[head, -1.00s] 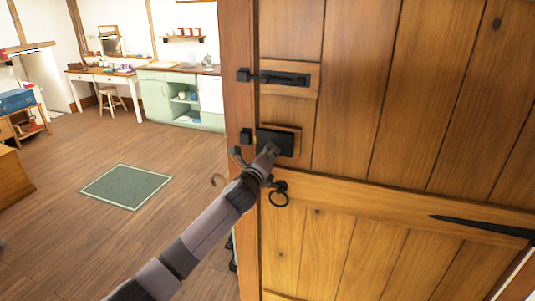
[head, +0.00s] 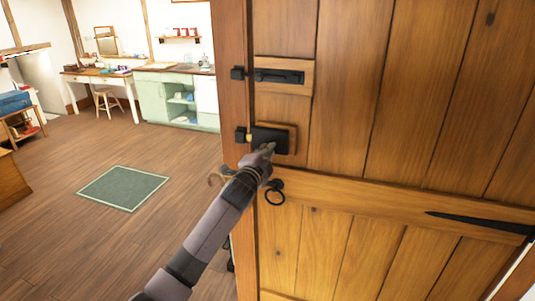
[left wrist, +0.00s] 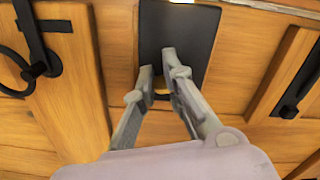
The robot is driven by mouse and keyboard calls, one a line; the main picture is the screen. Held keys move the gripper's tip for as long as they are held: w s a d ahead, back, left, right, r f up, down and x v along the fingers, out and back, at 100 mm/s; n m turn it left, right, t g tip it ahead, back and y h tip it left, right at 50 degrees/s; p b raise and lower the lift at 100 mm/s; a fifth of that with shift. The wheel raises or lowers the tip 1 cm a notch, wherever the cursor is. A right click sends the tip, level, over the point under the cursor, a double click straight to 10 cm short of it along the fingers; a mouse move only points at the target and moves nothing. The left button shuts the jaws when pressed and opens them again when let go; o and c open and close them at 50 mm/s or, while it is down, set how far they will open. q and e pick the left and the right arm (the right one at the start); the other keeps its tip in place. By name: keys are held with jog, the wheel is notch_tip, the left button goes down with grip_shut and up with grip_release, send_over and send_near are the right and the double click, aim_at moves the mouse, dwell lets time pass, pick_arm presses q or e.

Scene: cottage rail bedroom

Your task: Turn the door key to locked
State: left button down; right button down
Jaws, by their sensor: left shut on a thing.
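The black lock case (head: 272,139) sits on a wooden block on the door (head: 350,90); its dark plate also shows in the left wrist view (left wrist: 180,25). My left gripper (head: 267,150) is at the lower front of the case, shut on the key. The key is mostly hidden by the fingers; a small yellow patch shows between them in the left wrist view, where the gripper (left wrist: 160,75) covers the lower part of the plate. A small brass bolt (head: 249,138) shows between the lock case and the black keep (head: 241,135) on the frame. My right gripper is not in view.
A black slide bolt (head: 280,76) is above the lock and a ring handle (head: 275,192) below it, close to my wrist. Left of the door, the wood floor around a green rug (head: 123,188) is open. A green cabinet (head: 155,97) stands farther back.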

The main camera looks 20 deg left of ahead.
pick_arm(q)
jog(key=n, duration=0.2)
jog(key=r+n, duration=0.1)
jog(key=shift+a+r+n, duration=0.1)
jog(key=shift+r+n, duration=0.2)
jog(key=shift+n, duration=0.1)
jog(key=n, duration=0.3)
jog(key=shift+n, duration=0.3)
jog(key=n, duration=0.5)
jog(key=shift+n, duration=0.9)
jog(key=c, duration=2.4)
grip_release()
jog(key=shift+s+f, duration=0.1)
jog(key=c, duration=1.8)
grip_release()
jog(key=shift+a+f+n, duration=0.1)
jog(key=shift+a+n, duration=0.2)
jog(key=shift+a, duration=0.05)
jog(key=o, duration=0.6)
jog(key=shift+s+f, duration=0.1)
jog(key=shift+s, duration=0.05)
jog(key=shift+c, duration=0.2)
jog(key=shift+d+f, duration=0.1)
jog(key=shift+d, duration=0.15)
